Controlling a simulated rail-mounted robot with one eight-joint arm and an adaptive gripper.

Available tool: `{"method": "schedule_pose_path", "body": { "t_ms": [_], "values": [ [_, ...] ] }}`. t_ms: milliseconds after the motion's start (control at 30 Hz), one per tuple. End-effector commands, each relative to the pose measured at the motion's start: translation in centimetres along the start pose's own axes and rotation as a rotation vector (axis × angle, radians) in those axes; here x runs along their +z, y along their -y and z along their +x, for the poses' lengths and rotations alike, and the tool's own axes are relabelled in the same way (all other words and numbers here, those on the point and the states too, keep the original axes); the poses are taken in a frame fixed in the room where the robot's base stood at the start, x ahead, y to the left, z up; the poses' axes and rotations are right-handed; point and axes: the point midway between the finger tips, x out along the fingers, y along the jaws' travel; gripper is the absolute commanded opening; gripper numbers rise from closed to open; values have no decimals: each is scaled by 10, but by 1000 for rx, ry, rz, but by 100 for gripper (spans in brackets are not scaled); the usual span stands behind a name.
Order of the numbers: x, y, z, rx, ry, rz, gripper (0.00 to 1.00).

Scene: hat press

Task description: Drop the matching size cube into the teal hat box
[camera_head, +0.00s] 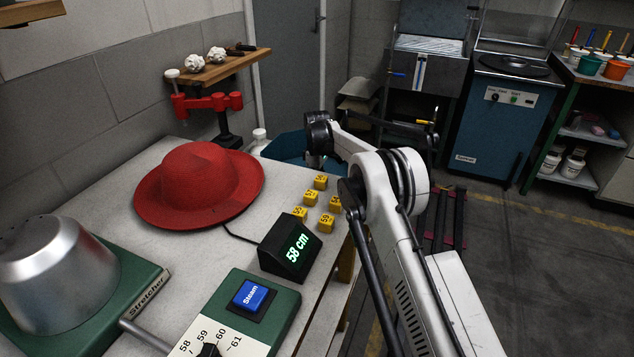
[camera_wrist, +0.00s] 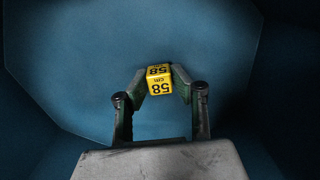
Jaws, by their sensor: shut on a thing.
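My gripper (camera_wrist: 160,82) is shut on a yellow cube (camera_wrist: 160,88) marked "58 cm" in the wrist view. The cube is held between the fingertips over the blue-teal inside of the teal hat box (camera_wrist: 80,70). In the camera_head view the teal box (camera_head: 284,149) shows partly beyond the far edge of the table, with my arm in front of its right side. My gripper and the held cube are hidden there. A display (camera_head: 289,248) on the table reads "58 cm". Several other yellow number cubes (camera_head: 310,198) stand on the table's right part.
A red hat (camera_head: 199,183) lies on the table (camera_head: 125,217). A metal stretcher (camera_head: 54,270) on a green base is at left. A steam panel (camera_head: 248,300) with a blue button and dial is in front. A wooden shelf (camera_head: 222,68) is at the wall.

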Motion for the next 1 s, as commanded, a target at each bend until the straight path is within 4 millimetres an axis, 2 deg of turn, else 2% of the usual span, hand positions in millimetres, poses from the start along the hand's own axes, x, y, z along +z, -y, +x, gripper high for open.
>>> {"method": "schedule_pose_path", "body": {
  "t_ms": [1000],
  "values": [
    [0, 0, 10, 0, 0, 0, 10]
  ]
}}
